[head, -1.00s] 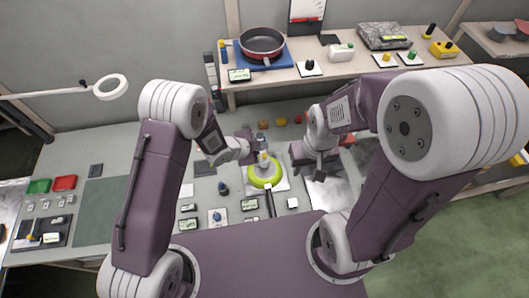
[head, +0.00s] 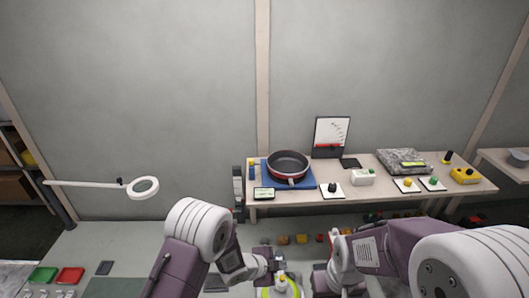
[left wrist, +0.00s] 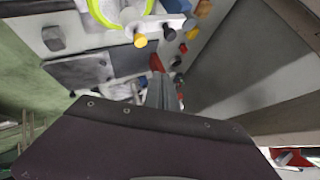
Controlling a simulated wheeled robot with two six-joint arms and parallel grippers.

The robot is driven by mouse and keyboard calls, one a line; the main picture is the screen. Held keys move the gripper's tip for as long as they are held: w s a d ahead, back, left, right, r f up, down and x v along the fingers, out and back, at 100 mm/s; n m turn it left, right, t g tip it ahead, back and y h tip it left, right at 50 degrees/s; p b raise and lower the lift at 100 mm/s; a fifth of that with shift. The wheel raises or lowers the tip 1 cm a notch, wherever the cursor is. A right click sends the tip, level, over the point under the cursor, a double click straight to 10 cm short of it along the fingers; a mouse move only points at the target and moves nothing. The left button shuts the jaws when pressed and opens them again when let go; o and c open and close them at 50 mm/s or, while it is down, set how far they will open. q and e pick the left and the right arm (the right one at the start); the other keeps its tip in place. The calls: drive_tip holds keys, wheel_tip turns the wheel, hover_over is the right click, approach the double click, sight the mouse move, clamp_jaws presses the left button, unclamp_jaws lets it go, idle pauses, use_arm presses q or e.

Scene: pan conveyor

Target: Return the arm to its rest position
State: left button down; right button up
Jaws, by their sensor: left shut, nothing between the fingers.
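My left gripper (head: 270,259) is at the lower middle of the head view, beside the lime-green ring fixture (head: 281,289). In the left wrist view its fingers (left wrist: 163,92) are together with nothing between them. The lime ring (left wrist: 122,32) shows at the top of that view, apart from the fingers. My right gripper (head: 326,281) is at the bottom of the head view, to the right of the ring. Its fingertips are not clear.
A dark pan with a red outside (head: 288,166) sits on a blue mat (head: 267,172) on the back table (head: 310,204). Several small coloured parts (head: 301,239) lie along that table's foot. A ring lamp (head: 144,188) juts in at left. Red (head: 70,275) and green (head: 43,275) trays lie lower left.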

use_arm(q)
drive_tip(key=w+a+r+n+t+y+b, duration=0.1)
drive_tip(key=w+a+r+n+t+b, duration=0.3)
drive_tip(key=w+a+b, duration=0.45)
drive_tip(key=s+a+n+y+b, duration=0.2)
drive_tip(key=a+n, duration=0.1)
drive_tip(key=a, duration=0.4)
drive_tip(key=s+a+n+y+b, duration=0.2)
drive_tip(key=s+a+y, duration=0.1)
drive_tip(key=a, duration=0.3)
drive_tip(key=s+a+f+n+g, duration=0.1)
drive_tip(key=s+f+n+g, duration=0.1)
drive_tip(key=s, duration=0.4)
drive_tip(key=s+a+f+n+g, duration=0.2)
drive_tip(key=s+n+g, duration=0.1)
drive_tip(key=s+n, duration=0.2)
drive_tip(key=s+a+f+n+g+y, duration=0.1)
drive_tip(key=s+f+n+g, duration=0.1)
drive_tip(key=s, duration=0.7)
drive_tip(key=shift+s+a+f+n+g+b, duration=0.3)
drive_tip(key=shift+n+g, duration=0.3)
drive_tip(key=shift+n, duration=0.5)
drive_tip(key=shift+r, duration=0.1)
